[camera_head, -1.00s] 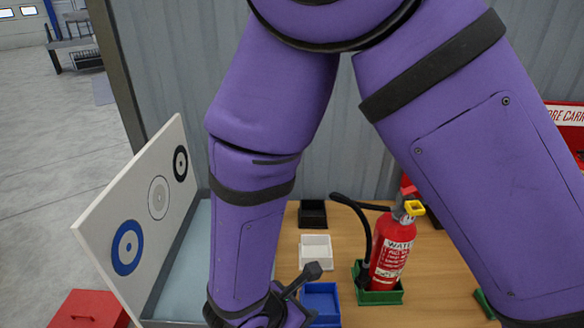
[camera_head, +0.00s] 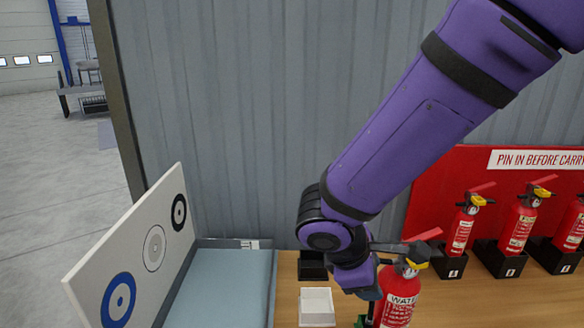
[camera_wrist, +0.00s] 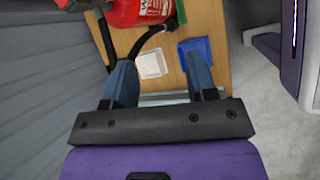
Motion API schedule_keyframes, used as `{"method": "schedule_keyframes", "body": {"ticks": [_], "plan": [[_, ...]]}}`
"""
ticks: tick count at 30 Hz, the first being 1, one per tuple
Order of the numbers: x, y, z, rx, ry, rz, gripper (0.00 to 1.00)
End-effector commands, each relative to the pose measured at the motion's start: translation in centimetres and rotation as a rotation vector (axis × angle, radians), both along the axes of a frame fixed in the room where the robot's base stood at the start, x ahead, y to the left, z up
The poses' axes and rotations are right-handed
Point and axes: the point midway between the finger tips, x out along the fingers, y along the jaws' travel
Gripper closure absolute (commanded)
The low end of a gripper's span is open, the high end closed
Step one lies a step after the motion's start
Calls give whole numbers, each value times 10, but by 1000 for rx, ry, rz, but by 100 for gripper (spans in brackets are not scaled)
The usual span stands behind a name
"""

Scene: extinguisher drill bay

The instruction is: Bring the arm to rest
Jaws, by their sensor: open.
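My gripper (camera_wrist: 160,76) is open in the wrist view, its two bluish fingers apart with nothing held between them. The table shows beyond the fingers. In the head view my purple arm reaches down from the upper right, and its wrist is over the table just left of a red water extinguisher (camera_head: 398,308). The fingers are mostly hidden there. The extinguisher also shows in the wrist view (camera_wrist: 138,12), beyond the left finger, with its black hose (camera_wrist: 152,38). I cannot tell whether the arm touches it.
A white tray (camera_head: 317,306) and a black tray (camera_head: 311,265) are on the wooden table. A blue tray (camera_wrist: 196,60) shows in the wrist view. A board with ring targets (camera_head: 150,250) stands left. Several extinguishers (camera_head: 518,228) stand at right by a red panel (camera_head: 440,195).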

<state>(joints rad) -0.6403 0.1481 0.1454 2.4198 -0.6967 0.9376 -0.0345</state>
Motion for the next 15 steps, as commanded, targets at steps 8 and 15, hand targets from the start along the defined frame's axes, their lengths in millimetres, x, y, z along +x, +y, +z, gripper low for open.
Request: {"method": "schedule_keyframes", "body": {"ticks": [8,15], "plan": [[-6,-62,62,203,-119,-351,48],[-26,-107,106,388,-227,-626,48]]}}
